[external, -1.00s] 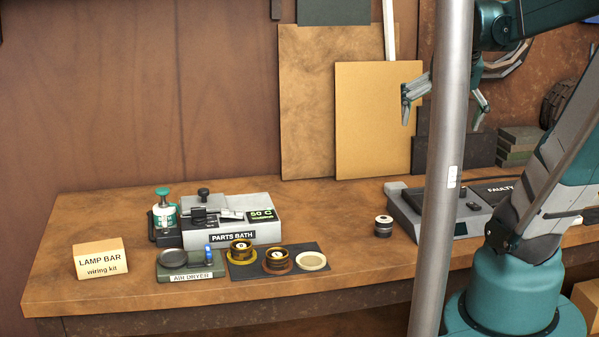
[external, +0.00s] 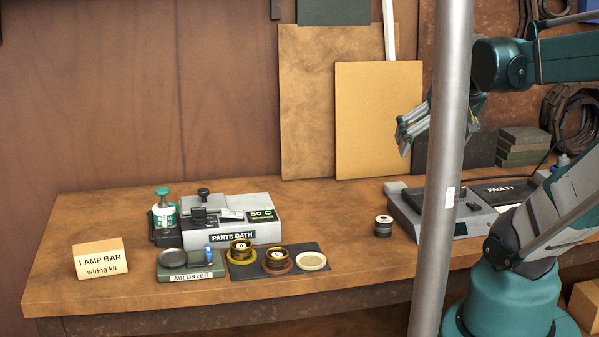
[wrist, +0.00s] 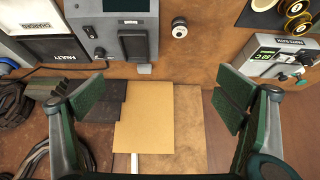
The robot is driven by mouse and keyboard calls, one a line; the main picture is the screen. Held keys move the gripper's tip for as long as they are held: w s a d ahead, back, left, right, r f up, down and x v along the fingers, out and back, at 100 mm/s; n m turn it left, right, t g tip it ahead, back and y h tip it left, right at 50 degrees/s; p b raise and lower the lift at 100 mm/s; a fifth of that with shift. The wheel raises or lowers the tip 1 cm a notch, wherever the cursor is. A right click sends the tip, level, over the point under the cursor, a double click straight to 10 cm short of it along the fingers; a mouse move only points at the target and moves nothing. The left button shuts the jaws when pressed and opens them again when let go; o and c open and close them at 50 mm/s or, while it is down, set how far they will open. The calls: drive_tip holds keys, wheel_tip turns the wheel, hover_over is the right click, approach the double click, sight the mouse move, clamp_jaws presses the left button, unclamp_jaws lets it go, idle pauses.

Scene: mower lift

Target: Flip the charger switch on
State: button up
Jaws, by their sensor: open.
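The grey unit (external: 408,216) is partly behind a pole in the external view. My gripper (wrist: 160,85) is open and empty, its fingers wide apart. In the external view my gripper (external: 412,128) is above the bench, partly hidden by the pole.
A metal pole (external: 446,170) crosses the external view. A black FAULTY plate (external: 503,188) lies right of the grey unit. A small roll (external: 383,226) stands left of it. The parts bath (external: 232,236) is farther left. Boards (external: 377,120) lean on the wall.

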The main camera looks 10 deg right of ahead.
drive_tip(key=shift+d, duration=0.15)
drive_tip(key=c, duration=1.8)
drive_tip(key=shift+w+d+f, duration=0.3)
drive_tip(key=shift+w+d, duration=0.15)
drive_tip(key=shift+d, duration=0.1)
drive_tip(key=c, duration=1)
drive_tip(key=w+d+f, duration=0.1)
drive_tip(key=d, duration=0.2)
drive_tip(key=w+d+f, duration=0.1)
drive_tip(key=d, duration=0.2)
drive_tip(key=w+d+f, duration=0.1)
drive_tip(key=d, duration=0.2)
drive_tip(key=shift+w+d+f+p, duration=0.25)
drive_tip(key=shift+w+f+p, duration=0.05)
drive_tip(key=shift+w+f, duration=0.1)
clamp_jaws()
drive_tip(key=d+f, duration=0.4)
drive_tip(key=d, duration=0.7)
drive_tip(key=shift+w+d, duration=0.2)
drive_tip(key=shift+w, duration=0.1)
